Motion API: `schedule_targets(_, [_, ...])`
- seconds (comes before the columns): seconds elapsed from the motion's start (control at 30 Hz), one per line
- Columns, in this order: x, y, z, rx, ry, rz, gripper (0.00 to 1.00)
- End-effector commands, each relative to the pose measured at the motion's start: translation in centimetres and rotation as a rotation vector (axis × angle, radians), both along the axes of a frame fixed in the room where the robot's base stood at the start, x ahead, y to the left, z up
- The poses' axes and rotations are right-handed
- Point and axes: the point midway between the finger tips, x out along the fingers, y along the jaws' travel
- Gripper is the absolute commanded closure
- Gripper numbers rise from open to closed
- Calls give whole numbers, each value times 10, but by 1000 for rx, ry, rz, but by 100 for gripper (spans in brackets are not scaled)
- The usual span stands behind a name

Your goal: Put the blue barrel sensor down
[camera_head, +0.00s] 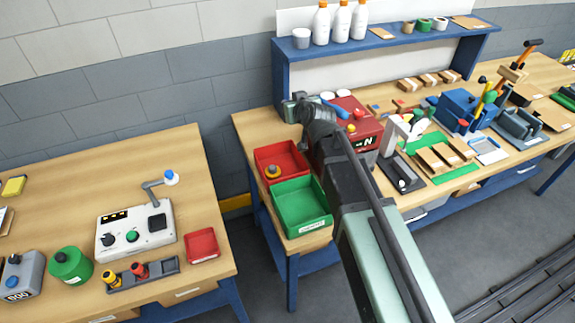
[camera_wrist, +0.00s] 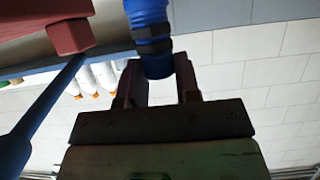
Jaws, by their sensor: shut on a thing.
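The blue barrel sensor (camera_wrist: 148,14) is a ribbed blue cylinder with dark nut-like bands. It shows at the top middle of the wrist view. My gripper (camera_wrist: 158,72) is shut on it, with a finger on either side. In the head view my gripper (camera_head: 293,107) is above the bench's left end, beyond the red tray and left of the red machine. The sensor cannot be made out clearly there.
A red tray (camera_head: 296,152) holding a small orange piece and an empty green tray (camera_head: 303,228) sit at the bench's left end. The red machine (camera_head: 366,128) has a blue lever (camera_wrist: 42,108) close to my gripper. A blue shelf (camera_head: 283,88) with bottles rises behind.

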Motion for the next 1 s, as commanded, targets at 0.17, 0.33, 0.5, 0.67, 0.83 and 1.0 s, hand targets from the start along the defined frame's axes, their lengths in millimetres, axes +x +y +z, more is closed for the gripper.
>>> schedule_targets(0.17, [0,0,-73,0,0,1,98])
schedule_targets(0.33, [0,0,-129,0,0,1,98])
schedule_targets(0.5, [0,0,-149,0,0,1,98])
schedule_targets(0.67, [0,0,-153,0,1,1,98])
schedule_targets(0.83, [0,0,-189,0,1,1,98])
schedule_targets(1.0, [0,0,-186,0,1,1,98])
